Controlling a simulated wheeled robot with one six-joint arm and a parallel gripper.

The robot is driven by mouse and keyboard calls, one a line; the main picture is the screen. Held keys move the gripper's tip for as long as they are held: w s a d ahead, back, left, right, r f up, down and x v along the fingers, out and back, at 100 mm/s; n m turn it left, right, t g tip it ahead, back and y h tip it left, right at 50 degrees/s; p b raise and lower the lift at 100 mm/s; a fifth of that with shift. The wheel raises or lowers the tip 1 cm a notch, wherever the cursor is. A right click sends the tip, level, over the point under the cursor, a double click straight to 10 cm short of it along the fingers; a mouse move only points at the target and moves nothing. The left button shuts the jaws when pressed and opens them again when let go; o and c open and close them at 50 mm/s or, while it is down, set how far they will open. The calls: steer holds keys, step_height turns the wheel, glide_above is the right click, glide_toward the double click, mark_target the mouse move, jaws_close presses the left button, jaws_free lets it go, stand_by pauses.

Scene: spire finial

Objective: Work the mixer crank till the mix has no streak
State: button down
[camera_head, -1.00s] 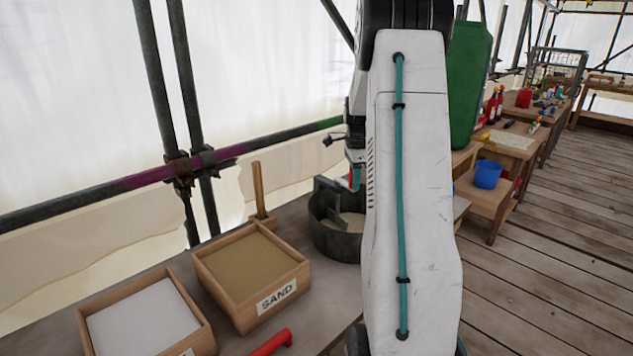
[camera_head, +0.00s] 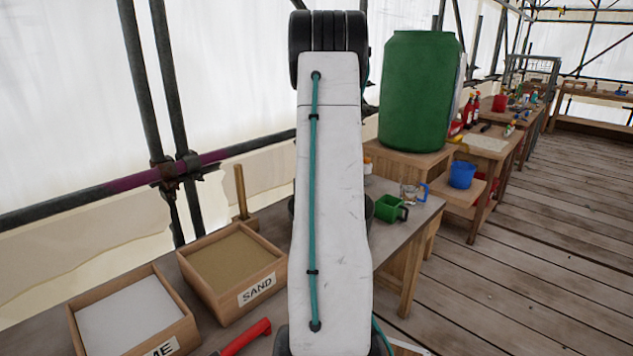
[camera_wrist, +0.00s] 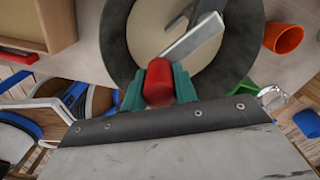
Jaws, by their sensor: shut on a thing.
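In the wrist view the mixer is a dark round tub (camera_wrist: 116,45) with a pale beige mix (camera_wrist: 146,28) in it. The part of the mix that shows looks even, but the crank and the jaws cover some of it. The crank's flat metal arm (camera_wrist: 194,40) runs over the tub to a red handle (camera_wrist: 158,78). My gripper (camera_wrist: 160,88) has its teal fingers shut on that red handle, one on each side. In the head view my arm hides the gripper, the crank and nearly all of the tub.
A SAND box (camera_head: 232,262) and a box of white powder (camera_head: 135,312) stand on the bench at left. A green cup (camera_head: 389,208) and a clear jug (camera_head: 411,193) stand at right. A large green barrel (camera_head: 418,95) is behind. The plank floor (camera_head: 530,220) is open.

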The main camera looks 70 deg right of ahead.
steer(key=c, duration=1.1)
jaws_free()
steer(key=shift+w, duration=0.1)
steer(key=shift+r, duration=3.9)
